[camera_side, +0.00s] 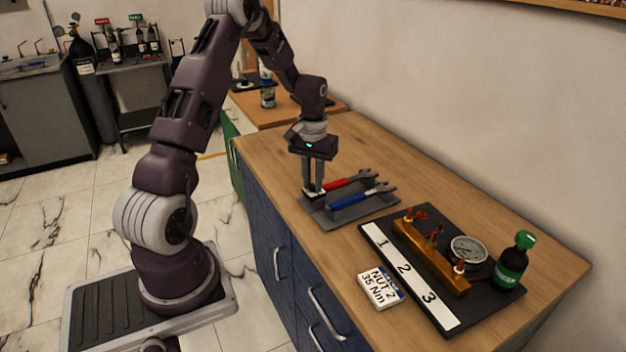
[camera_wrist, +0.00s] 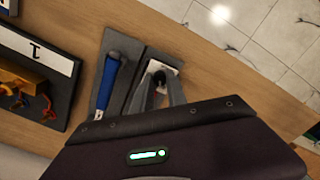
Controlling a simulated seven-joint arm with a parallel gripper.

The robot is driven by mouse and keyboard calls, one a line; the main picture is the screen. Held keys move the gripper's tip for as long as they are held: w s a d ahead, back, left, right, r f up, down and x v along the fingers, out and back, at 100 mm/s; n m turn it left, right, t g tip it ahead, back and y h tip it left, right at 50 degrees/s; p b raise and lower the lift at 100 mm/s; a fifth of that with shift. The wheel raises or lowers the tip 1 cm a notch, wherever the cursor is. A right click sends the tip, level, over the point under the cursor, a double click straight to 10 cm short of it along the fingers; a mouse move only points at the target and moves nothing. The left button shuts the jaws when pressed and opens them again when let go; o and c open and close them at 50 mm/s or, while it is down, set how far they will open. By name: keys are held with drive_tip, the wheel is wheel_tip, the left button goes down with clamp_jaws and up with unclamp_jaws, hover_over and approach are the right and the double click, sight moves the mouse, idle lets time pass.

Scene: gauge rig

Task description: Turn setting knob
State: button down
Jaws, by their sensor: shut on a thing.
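A red-handled wrench (camera_side: 345,183) lies on a dark grey tray (camera_side: 350,215), beside a blue-handled wrench (camera_side: 350,200). My gripper (camera_side: 313,188) points down at the left end of the red wrench, where a small white plate (camera_side: 320,195) shows. In the wrist view my gripper (camera_wrist: 161,85) has its fingers close around a small dark round end piece, which looks like the setting knob (camera_wrist: 158,77). The fingers hide part of it, and any scale marks cannot be read. The blue wrench (camera_wrist: 108,88) lies apart from the fingers.
A black board (camera_side: 470,310) with a strip numbered 1, 2, 3, a brass block (camera_side: 430,258), a gauge (camera_side: 468,251) and a green-labelled bottle (camera_side: 512,262) stand to the right. The wooden bench behind the tray is clear.

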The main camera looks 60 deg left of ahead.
drive_tip(key=m, duration=0.5)
idle(0.6)
drive_tip(key=c, duration=1.3)
unclamp_jaws()
